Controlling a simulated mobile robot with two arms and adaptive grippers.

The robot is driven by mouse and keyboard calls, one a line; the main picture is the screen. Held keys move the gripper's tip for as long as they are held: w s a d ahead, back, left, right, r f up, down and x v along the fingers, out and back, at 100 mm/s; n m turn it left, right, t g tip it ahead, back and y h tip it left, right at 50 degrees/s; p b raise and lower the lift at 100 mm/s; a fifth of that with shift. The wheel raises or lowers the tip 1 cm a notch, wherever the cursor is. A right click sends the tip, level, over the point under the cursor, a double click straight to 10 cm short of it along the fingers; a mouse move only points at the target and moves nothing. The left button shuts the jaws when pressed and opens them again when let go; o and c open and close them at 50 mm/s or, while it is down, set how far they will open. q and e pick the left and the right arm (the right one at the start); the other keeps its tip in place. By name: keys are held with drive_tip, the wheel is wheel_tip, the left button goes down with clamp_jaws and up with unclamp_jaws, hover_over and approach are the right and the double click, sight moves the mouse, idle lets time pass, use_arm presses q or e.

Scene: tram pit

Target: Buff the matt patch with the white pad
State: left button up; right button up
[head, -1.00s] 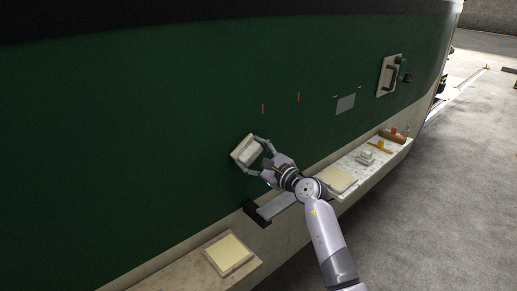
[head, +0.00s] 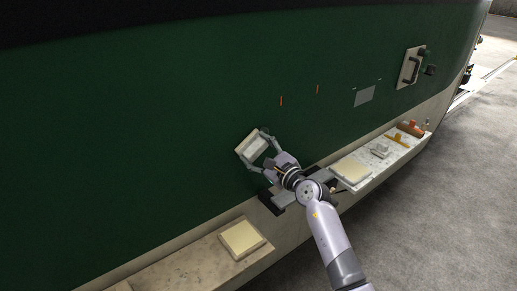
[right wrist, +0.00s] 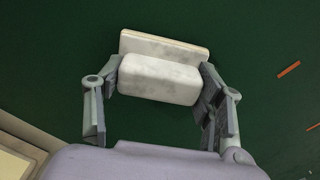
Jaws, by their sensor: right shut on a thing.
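The white pad (head: 253,145) is a pale block with a thinner plate behind it, tilted against the dark green tram side. My right gripper (head: 263,151) is shut on it. In the right wrist view, the block (right wrist: 158,79) sits between the two fingers, its plate (right wrist: 165,47) toward the green wall. Whether the plate touches the wall I cannot tell. A grey rectangle (head: 365,96) between small light marks, up and right of the pad, may be the matt patch. My left gripper is not in view.
Two orange marks (head: 281,101) (head: 318,89) are on the wall, up and right of the pad. A handle on a pale plate (head: 410,68) sticks out farther right. Below, a ledge (head: 205,263) bears a cream square tray (head: 242,239); a shelf (head: 349,186) bears several small things.

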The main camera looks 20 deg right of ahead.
sight(268, 146)
drive_tip(key=shift+w+d+f+b, duration=0.1)
drive_tip(key=shift+w+d+b, duration=0.2)
drive_tip(key=shift+d, duration=0.3)
drive_tip(key=shift+w+d+f+b, duration=0.15)
drive_tip(key=shift+d+b, duration=0.2)
drive_tip(key=shift+d, duration=0.2)
drive_tip(key=shift+w+d+r, duration=0.2)
drive_tip(key=shift+d, duration=0.5)
drive_tip(key=d+b, duration=0.1)
drive_tip(key=d, duration=0.1)
drive_tip(key=w+d+b, duration=0.1)
drive_tip(key=b, duration=0.1)
drive_tip(key=shift+w+d+r, duration=0.1)
drive_tip(key=shift+w+d, duration=0.05)
drive_tip(key=shift+d, duration=0.2)
drive_tip(key=shift+a, duration=0.1)
